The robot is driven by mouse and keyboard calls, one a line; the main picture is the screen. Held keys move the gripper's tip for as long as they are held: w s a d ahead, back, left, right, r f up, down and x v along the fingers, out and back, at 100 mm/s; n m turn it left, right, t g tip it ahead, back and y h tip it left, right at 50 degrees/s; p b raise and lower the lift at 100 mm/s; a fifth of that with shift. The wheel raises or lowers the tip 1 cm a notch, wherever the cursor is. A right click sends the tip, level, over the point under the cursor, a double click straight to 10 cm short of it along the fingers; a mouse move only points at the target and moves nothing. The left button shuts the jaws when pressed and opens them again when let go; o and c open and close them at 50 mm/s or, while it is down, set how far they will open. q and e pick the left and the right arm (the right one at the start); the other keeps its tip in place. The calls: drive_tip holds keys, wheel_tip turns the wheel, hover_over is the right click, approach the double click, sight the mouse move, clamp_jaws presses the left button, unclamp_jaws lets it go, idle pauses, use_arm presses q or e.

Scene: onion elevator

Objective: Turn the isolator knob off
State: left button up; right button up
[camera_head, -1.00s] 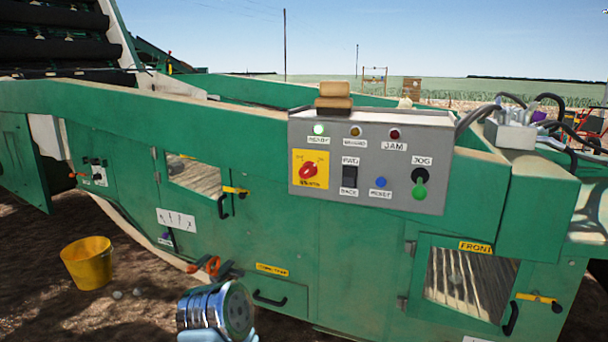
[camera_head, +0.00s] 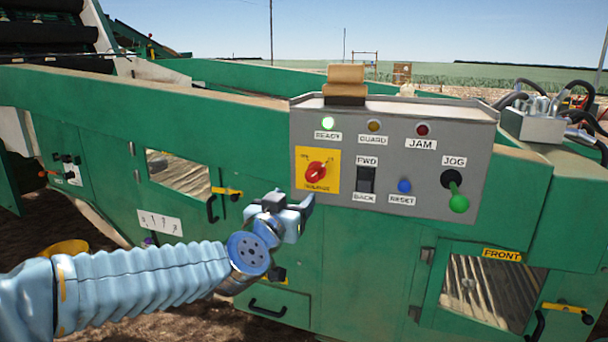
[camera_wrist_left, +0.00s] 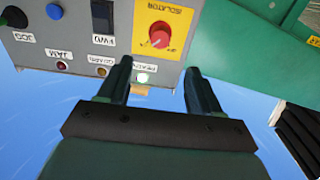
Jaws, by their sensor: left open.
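The isolator knob (camera_head: 316,171) is a red rotary knob on a yellow plate at the left end of the grey control panel (camera_head: 340,129). My left gripper (camera_head: 299,212) is below and left of the knob in the head view, apart from it, with its fingers toward the panel. In the left wrist view the picture is upside down; the knob (camera_wrist_left: 160,37) lies beyond and between the two spread fingers of my left gripper (camera_wrist_left: 157,76). The jaws are open and empty. My right gripper is not in view.
The panel also carries a lit green READY lamp (camera_head: 327,123), a black FWD/BACK switch (camera_head: 366,180), a blue RESET button (camera_head: 404,185) and a green-tipped JOG lever (camera_head: 458,203). A tan-topped block (camera_head: 345,80) sits on the panel's top. Green machine panels lie around it.

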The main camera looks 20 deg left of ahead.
sight(311, 177)
use_arm(q)
drive_tip(key=w, duration=1.3)
drive_tip(key=shift+w+d+r, duration=0.1)
drive_tip(key=shift+w+d, duration=0.1)
drive_tip(key=shift+w, duration=0.15)
drive_tip(key=c, duration=1)
drive_tip(key=shift+c, duration=0.2)
